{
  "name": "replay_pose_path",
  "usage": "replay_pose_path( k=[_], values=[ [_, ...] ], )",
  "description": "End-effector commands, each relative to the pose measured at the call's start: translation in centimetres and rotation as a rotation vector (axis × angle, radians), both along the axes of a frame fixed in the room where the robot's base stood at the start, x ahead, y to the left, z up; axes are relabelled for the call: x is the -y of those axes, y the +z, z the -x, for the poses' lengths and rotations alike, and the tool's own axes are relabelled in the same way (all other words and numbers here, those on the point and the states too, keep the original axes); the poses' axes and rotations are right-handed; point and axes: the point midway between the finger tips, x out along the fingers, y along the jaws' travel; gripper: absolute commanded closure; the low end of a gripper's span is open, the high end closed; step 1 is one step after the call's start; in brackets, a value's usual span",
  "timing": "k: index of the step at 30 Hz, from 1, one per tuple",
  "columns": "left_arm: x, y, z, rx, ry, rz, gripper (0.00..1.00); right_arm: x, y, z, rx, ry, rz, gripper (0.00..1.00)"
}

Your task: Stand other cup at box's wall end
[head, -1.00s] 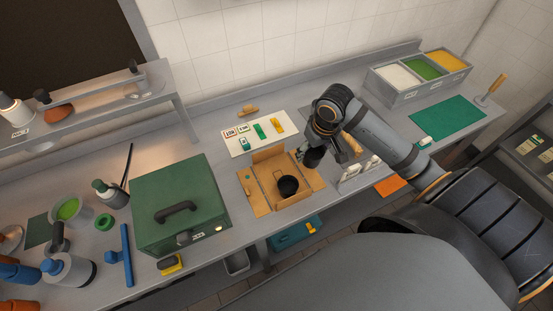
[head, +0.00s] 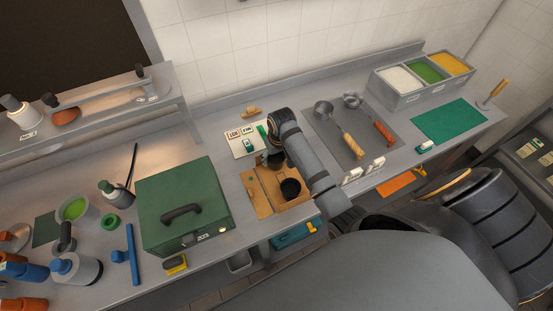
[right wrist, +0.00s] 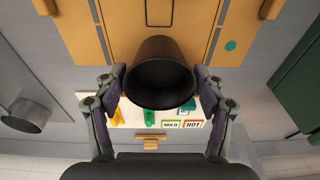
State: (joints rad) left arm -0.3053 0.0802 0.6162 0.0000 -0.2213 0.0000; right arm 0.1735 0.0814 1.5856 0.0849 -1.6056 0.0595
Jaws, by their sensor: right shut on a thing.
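The open cardboard box (head: 262,194) lies on the counter right of the green case. In the head view this cup (head: 275,160) is at the box's wall end, mostly hidden by my arm. Whether its base touches the box floor cannot be told. My left gripper is not in view.
A card with labels and colored pieces (head: 240,146) lies behind the box, toward the wall. The green case (head: 180,205) stands close on the left. Small white holders (head: 352,175) stand at the front right.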

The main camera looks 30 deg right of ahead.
Motion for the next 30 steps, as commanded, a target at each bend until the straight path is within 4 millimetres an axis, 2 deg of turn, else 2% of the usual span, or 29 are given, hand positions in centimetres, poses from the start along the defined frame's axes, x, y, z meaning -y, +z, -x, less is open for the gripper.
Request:
replay_pose_path(
  k=[1, 3, 6, 14, 15, 20, 30],
  values=[
    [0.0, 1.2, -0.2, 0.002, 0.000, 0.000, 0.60, 0.1, -0.4, 0.3, -0.009, 0.000, 0.000, 0.49],
    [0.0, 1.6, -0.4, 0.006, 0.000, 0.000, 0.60, 0.1, -1.4, 0.2, -0.006, 0.000, 0.001, 0.49],
    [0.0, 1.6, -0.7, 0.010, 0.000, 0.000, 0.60, 0.1, -2.1, 0.1, -0.003, 0.000, 0.001, 0.49],
    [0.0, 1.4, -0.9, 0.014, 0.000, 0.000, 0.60, 0.1, -2.4, 0.2, -0.003, -0.001, 0.002, 0.49],
    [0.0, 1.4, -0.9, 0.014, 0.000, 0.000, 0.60, 0.1, -2.5, 0.2, -0.003, -0.001, 0.002, 0.28],
    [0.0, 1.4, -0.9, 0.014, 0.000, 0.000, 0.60, 0.1, -2.4, 0.2, -0.003, -0.001, 0.002, 0.07],
    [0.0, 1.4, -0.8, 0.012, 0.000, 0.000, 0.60, 0.1, -2.3, 0.2, -0.002, -0.001, 0.002, 0.07]
  ],
)
